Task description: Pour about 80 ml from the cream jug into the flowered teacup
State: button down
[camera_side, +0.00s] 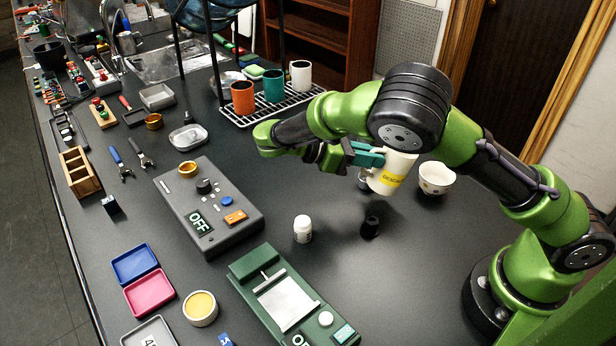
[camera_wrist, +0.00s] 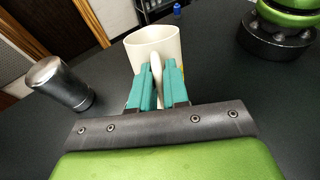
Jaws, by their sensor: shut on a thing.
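The cream jug (camera_side: 398,170) is off-white with a yellow label. My gripper (camera_side: 372,156) has its teal fingers shut on the jug's handle. In the wrist view, the handle is between the fingers (camera_wrist: 157,85), and the jug (camera_wrist: 150,42) is just beyond them. The jug looks close to upright and appears held above the dark table. The flowered teacup (camera_side: 436,179), white with small coloured marks, stands on the table just right of the jug in the side view, apart from it. The contents of both are not visible. The teacup is not visible in the wrist view.
A metal cylinder (camera_wrist: 62,84) stands left of the jug in the wrist view. A black small item (camera_side: 371,226) and a white bottle (camera_side: 303,229) stand in front. A rack (camera_side: 262,112) with orange, teal and white cups is behind. A grey OFF device (camera_side: 240,210) is left.

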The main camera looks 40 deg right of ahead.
aim_at(389, 153)
jog(key=shift+s+d+r, duration=0.15)
jog(key=shift+d, duration=0.2)
jog(key=shift+s+d+f+t+y+p, duration=0.2)
jog(key=shift+d+t+y, duration=0.1)
jog(key=shift+y, duration=0.15)
jog(key=shift+s+d+f+t+y+p, duration=0.1)
jog(key=shift+d+t+y+p, duration=0.15)
jog(key=shift+y, duration=0.2)
jog(key=shift+s+d+r+t+y+p, duration=0.15)
jog(key=shift+s+d+t+y+p, duration=0.15)
jog(key=shift+d, duration=0.2)
jog(key=shift+s+d+r+t+y+p, duration=0.1)
jog(key=shift+s+d+t+y+p, duration=0.1)
jog(key=shift+d+y+p, duration=0.25)
jog(key=shift+s+d+r+t+y+p, duration=0.1)
jog(key=shift+s+d+t+y+p, duration=0.2)
jog(key=shift+d+y, duration=0.3)
jog(key=shift+d+r+y+p, duration=0.25)
jog(key=shift+y+p, duration=0.2)
jog(key=shift+p, duration=0.2)
jog(key=shift+s+d+r+t+y+p, duration=0.3)
jog(key=shift+t+y+p, duration=0.2)
jog(key=shift+p, duration=0.7)
jog(key=shift+s+d+r+n+t+y, duration=0.15)
jog(key=shift+s+d+r+t+y, duration=0.15)
jog(key=shift+d+r+y, duration=0.35)
jog(key=shift+s+d+r+n+t+y, duration=0.15)
jog(key=shift+d+r+t+y, duration=0.2)
jog(key=shift+y, duration=0.4)
